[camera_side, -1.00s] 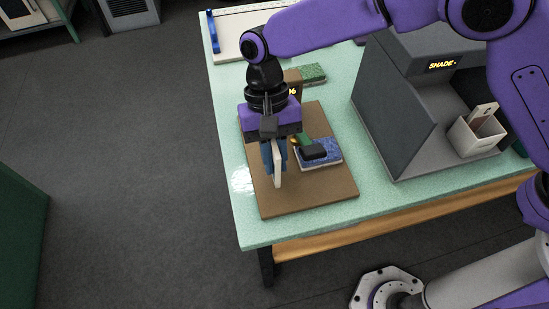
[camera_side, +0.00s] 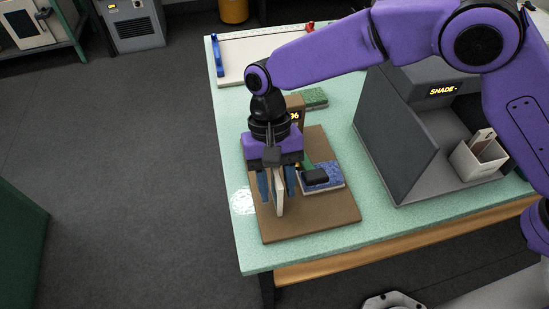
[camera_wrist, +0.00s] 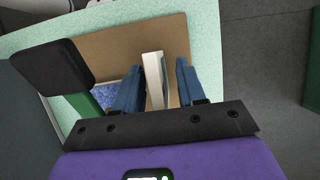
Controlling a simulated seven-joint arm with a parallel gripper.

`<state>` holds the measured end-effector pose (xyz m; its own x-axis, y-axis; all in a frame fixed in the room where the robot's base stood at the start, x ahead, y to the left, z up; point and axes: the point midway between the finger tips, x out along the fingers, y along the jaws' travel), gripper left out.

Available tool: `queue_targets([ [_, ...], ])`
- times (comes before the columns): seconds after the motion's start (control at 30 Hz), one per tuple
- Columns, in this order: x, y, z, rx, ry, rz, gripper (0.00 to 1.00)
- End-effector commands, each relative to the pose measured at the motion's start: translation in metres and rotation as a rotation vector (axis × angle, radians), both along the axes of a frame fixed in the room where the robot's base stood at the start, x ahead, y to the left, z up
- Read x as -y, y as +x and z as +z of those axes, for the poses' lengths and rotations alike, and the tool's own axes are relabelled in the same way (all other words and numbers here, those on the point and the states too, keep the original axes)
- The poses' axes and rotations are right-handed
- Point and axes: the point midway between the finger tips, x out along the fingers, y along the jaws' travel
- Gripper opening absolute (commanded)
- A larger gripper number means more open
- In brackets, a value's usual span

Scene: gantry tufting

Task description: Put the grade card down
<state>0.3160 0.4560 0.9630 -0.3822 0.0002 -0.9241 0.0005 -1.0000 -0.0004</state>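The grade card (camera_side: 279,194) is a thin pale slab standing on edge, close to upright, at the brown board (camera_side: 325,218). My gripper (camera_side: 276,184) is above the board with its blue fingers spread on either side of the card. In the wrist view the card (camera_wrist: 154,82) stands between the fingers of my gripper (camera_wrist: 159,68). A gap shows between the card and the right finger; the left finger is close to it, and I cannot tell if they touch. The card's lower edge seems to meet the board, but its contact is hard to see.
A blue tufted sample (camera_side: 330,181) lies on the board right of my gripper, with a black block (camera_side: 315,176) with a green handle over it. A green sample (camera_side: 314,97) lies behind. A grey shade booth (camera_side: 392,135) and a white holder (camera_side: 478,160) stand to the right.

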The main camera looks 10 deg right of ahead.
Motion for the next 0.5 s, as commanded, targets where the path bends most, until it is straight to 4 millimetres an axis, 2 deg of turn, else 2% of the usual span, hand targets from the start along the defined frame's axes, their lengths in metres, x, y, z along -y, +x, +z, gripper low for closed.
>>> queue_targets([
  [0.5,0.0,0.037,0.087,0.003,0.002,-0.001,0.4],
])
